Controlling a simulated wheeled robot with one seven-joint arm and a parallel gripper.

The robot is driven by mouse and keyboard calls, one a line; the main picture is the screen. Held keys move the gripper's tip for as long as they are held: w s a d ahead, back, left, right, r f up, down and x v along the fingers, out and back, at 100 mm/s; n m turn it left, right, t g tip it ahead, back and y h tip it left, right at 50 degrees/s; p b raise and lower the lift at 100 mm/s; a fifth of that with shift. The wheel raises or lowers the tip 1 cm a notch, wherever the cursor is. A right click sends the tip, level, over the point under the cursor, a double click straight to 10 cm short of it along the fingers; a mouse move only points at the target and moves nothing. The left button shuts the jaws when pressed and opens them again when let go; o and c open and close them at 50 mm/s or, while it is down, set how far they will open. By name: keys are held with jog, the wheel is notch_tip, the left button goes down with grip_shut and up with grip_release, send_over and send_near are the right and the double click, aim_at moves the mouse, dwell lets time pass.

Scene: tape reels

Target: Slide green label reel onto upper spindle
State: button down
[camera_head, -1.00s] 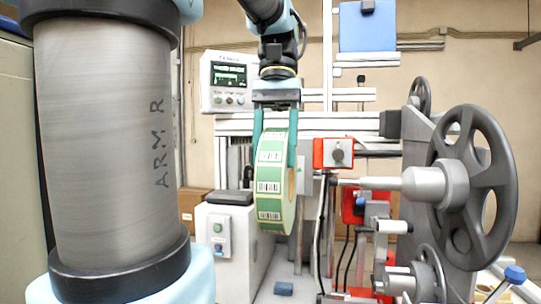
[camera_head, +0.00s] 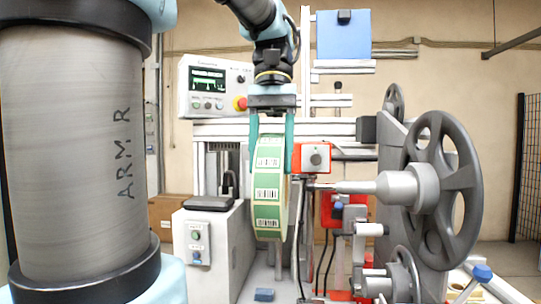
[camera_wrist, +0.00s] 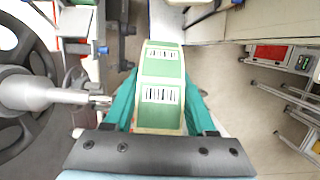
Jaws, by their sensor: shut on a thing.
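My gripper (camera_head: 271,142) is shut on the green label reel (camera_head: 267,215), its teal fingers on either side of the reel's upper part. The reel hangs upright, with white barcode labels on its rim. In the wrist view the reel (camera_wrist: 160,70) sits between the fingers (camera_wrist: 160,108). The upper spindle (camera_head: 365,187) is a grey stepped shaft in front of a large dark spoked wheel (camera_head: 462,190), pointing left toward the reel. It also shows in the wrist view (camera_wrist: 60,96), left of the reel. Reel and spindle are apart. The reel's bore is mostly hidden.
A lower spindle with a smaller wheel (camera_head: 405,275) is below. A red box with a knob (camera_head: 314,158) stands just right of the reel, apparently behind it. A white cabinet (camera_head: 215,245) is at left, and a control panel (camera_head: 215,86) is behind.

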jog(key=shift+d+r, duration=0.1)
dwell(0.3)
jog(key=s+d+p, duration=0.1)
jog(key=d+p, duration=0.2)
jog(key=d, duration=0.9)
jog(key=shift+s+p, duration=0.25)
jog(key=shift+p, duration=0.05)
dwell(0.8)
jog(key=shift+s+d+p, duration=0.2)
jog(key=shift+d+p, duration=0.3)
jog(key=shift+d, duration=0.75)
jog(key=shift+s+d+p, duration=0.15)
jog(key=shift+d+p, duration=0.35)
jog(key=shift+d, duration=0.7)
jog(key=shift+d, duration=0.15)
jog(key=shift+s+d+p, duration=0.2)
jog(key=shift+d+p, duration=0.75)
jog(key=shift+d, duration=0.8)
jog(key=shift+d+p, duration=0.25)
jog(key=shift+p, duration=0.05)
jog(key=shift+d, duration=0.2)
